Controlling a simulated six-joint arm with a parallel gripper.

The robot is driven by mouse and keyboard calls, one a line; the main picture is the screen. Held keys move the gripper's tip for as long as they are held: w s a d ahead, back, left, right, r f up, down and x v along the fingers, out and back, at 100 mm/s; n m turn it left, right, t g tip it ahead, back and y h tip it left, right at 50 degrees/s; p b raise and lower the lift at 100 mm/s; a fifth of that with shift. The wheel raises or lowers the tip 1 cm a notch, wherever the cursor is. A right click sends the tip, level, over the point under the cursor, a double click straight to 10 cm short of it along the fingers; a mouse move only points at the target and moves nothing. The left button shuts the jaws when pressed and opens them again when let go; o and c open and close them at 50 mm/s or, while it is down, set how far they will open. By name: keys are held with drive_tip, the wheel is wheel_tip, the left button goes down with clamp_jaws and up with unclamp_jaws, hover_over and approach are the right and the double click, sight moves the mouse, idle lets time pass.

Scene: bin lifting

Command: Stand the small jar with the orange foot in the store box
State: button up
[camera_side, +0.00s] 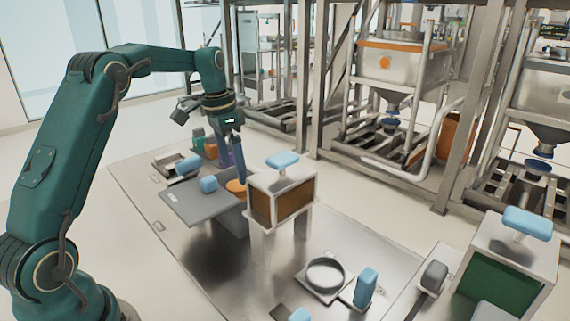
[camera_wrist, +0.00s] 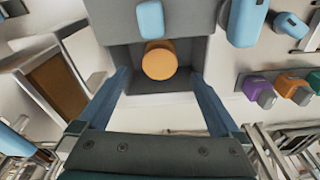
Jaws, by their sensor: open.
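A round orange piece (camera_wrist: 159,62) shows inside a grey open-topped box (camera_wrist: 112,58) in the wrist view; in the side view the orange piece (camera_side: 236,186) is partly behind my fingers. I cannot tell whether it is the jar's orange foot, and no jar body is clear. The grey box has a flat grey lid or plate (camera_side: 190,208) with a blue knob (camera_side: 208,184) beside the opening. My gripper (camera_wrist: 161,76) is open, with its two fingers pointing down at the box, one on each side of the orange piece. Contact cannot be made out.
A white cabinet with a brown front (camera_side: 283,203) and blue handle (camera_side: 282,160) stands close beside my gripper. Purple, orange and green blocks (camera_wrist: 257,86) lie on the other side. A ring-shaped fixture (camera_side: 325,275) and blue block (camera_side: 366,288) are at the front. Bare table lies front left.

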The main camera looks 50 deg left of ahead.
drive_tip(key=s+d+r, duration=0.3)
drive_tip(key=d+r, duration=0.2)
drive_tip(key=r, duration=0.4)
drive_tip(key=s+d+f+n+t, duration=0.1)
drive_tip(key=s+d+f+t, duration=0.1)
drive_tip(key=s+d, duration=0.3)
drive_tip(key=s+d+f+n+t, duration=0.1)
drive_tip(key=s+d+f+t, duration=0.1)
drive_tip(key=s+d, duration=0.4)
drive_tip(key=s+f, duration=0.1)
drive_tip(key=s, duration=0.4)
drive_tip(key=shift+s+d+f, duration=0.15)
drive_tip(key=shift+s+f, duration=0.05)
drive_tip(key=shift+f, duration=0.05)
